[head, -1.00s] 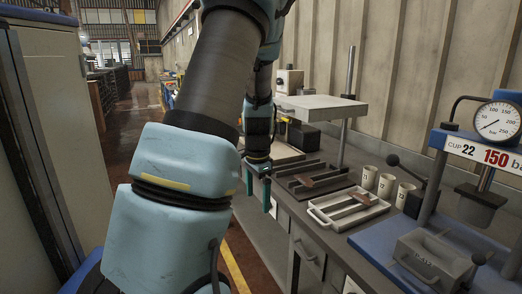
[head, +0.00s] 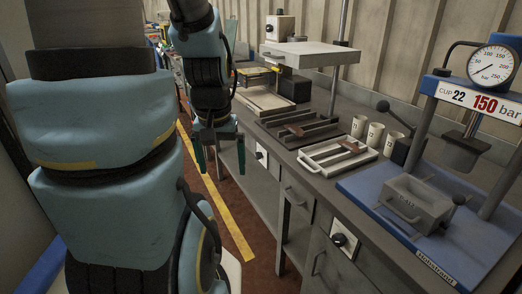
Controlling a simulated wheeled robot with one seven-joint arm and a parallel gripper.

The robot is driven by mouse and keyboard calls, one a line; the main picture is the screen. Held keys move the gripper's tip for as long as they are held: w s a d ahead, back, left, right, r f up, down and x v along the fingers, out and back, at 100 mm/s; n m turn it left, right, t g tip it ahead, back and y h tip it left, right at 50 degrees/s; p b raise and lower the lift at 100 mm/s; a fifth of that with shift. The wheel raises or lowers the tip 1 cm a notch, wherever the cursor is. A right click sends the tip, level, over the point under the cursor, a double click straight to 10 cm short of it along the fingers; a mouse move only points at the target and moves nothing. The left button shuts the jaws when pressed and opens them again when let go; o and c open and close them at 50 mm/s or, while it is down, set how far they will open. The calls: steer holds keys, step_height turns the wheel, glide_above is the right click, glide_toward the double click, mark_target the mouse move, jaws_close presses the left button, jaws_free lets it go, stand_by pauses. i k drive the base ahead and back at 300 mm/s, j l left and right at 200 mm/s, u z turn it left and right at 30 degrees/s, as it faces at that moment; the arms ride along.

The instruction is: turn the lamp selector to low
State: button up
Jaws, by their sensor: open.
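Two white plates with dark rotary knobs are on the bench's front face: a far one (head: 260,155) and a near one (head: 342,240). A white box with a dark knob (head: 279,27) stands at the back of the bench. I cannot tell which of these is the lamp selector, and their markings are too small to read. My gripper (head: 221,160) points down, open and empty, in front of the bench. In the picture it is left of the far knob plate, apart from it.
The bench (head: 300,230) carries a light tray (head: 310,163), dark rails (head: 290,128), several cups (head: 375,135) and a blue press (head: 450,235) with a gauge (head: 492,65). Drawer handles (head: 318,262) stick out of its front. Floor with a yellow line (head: 228,210) is clear on the left.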

mark_target(259, 155)
steer(key=l+u, duration=0.1)
steer(key=u, duration=0.3)
steer(key=i+l+u, duration=0.1)
steer(key=u, duration=0.3)
steer(key=l+u, duration=0.15)
steer(key=u, duration=0.2)
steer(key=l+u, duration=0.15)
steer(key=u, duration=0.25)
